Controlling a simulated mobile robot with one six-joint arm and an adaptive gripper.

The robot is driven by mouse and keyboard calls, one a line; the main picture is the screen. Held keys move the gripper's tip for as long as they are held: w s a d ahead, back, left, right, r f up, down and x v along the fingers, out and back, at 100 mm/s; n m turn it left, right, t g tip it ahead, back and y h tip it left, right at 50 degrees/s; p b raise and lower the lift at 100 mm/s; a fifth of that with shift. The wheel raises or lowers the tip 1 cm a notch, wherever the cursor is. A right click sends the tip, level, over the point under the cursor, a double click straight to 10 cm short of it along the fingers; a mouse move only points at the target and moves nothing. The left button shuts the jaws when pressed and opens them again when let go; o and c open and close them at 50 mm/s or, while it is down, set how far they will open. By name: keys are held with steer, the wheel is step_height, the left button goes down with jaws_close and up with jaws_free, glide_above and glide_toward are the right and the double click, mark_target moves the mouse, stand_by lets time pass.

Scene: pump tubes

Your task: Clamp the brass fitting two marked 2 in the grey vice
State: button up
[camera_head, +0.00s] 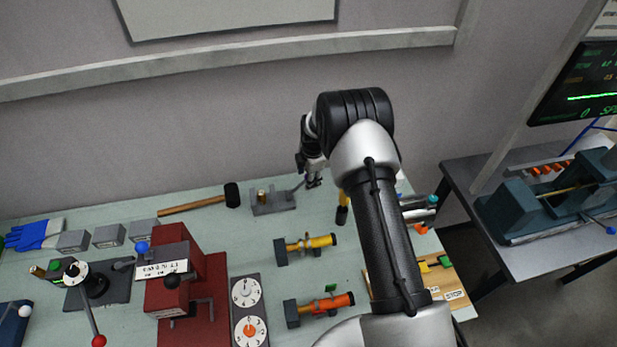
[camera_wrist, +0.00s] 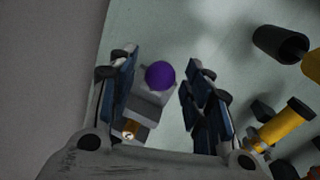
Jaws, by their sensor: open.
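The grey vice (camera_head: 276,204) stands on the bench near the back edge. A brass fitting (camera_head: 261,196) is upright at the vice's left part; it also shows in the wrist view (camera_wrist: 131,127), low beside the left finger, with a pale mark too small to read. The vice (camera_wrist: 150,106) carries a handle with a purple ball knob (camera_wrist: 160,75). My gripper (camera_head: 314,182) is at the right end of the vice. In the wrist view my open gripper (camera_wrist: 161,68) has the purple knob between its fingers, nearer the left one. Contact cannot be told.
A mallet (camera_head: 195,205) lies left of the vice. A yellow tube (camera_head: 310,243) and an orange tube (camera_head: 325,304) lie in front of it. A red press (camera_head: 180,280) stands front left. A second bench (camera_head: 480,195) holds a teal machine. Clear bench lies between vice and press.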

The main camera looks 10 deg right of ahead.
steer(key=shift+f, duration=0.5)
jaws_close()
stand_by(0.3)
